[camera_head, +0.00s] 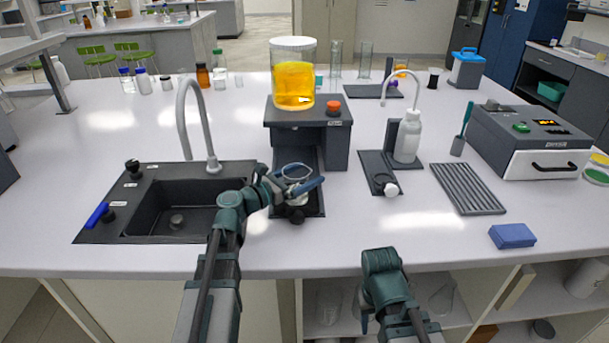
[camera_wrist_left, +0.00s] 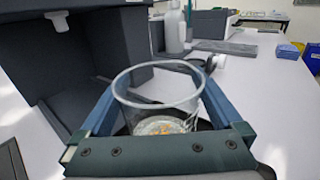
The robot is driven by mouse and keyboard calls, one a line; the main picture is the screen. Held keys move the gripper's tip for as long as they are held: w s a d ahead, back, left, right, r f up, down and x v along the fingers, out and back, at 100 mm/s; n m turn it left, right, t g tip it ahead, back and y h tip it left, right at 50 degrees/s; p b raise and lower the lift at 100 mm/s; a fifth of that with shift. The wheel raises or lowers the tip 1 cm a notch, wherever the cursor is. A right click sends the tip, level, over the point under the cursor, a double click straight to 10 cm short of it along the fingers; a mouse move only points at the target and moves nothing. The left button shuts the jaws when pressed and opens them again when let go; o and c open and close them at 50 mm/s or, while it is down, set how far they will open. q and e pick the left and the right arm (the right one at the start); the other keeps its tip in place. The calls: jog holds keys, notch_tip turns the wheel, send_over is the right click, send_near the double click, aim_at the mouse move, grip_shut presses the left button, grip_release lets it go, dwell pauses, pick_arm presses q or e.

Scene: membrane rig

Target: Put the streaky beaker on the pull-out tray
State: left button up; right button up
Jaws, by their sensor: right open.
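The streaky beaker (camera_wrist_left: 158,100) is a clear glass with orange and whitish marks at its bottom. It also shows in the head view (camera_head: 296,171), partly covered by my left gripper. My left gripper (camera_head: 296,186) has its blue fingers against both sides of the beaker. The beaker is upright, over the dark pull-out tray (camera_head: 314,205) in front of the dispenser stand (camera_head: 334,150); I cannot tell whether its base touches the tray. My right gripper (camera_head: 364,318) is low at the bench's front edge, away from everything, its fingers mostly hidden.
A jar of yellow liquid (camera_head: 294,86) stands on the stand, beside an orange knob (camera_head: 333,107). A sink (camera_head: 176,208) with a tap is to the left. A white bottle (camera_head: 408,138), a ribbed grey mat (camera_head: 467,188) and a blue block (camera_head: 512,236) are to the right.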

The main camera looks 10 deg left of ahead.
aim_at(285, 182)
pick_arm(q)
jog(key=shift+r+p, duration=0.3)
jog(key=v, duration=1.2)
jog(key=shift+f, duration=0.15)
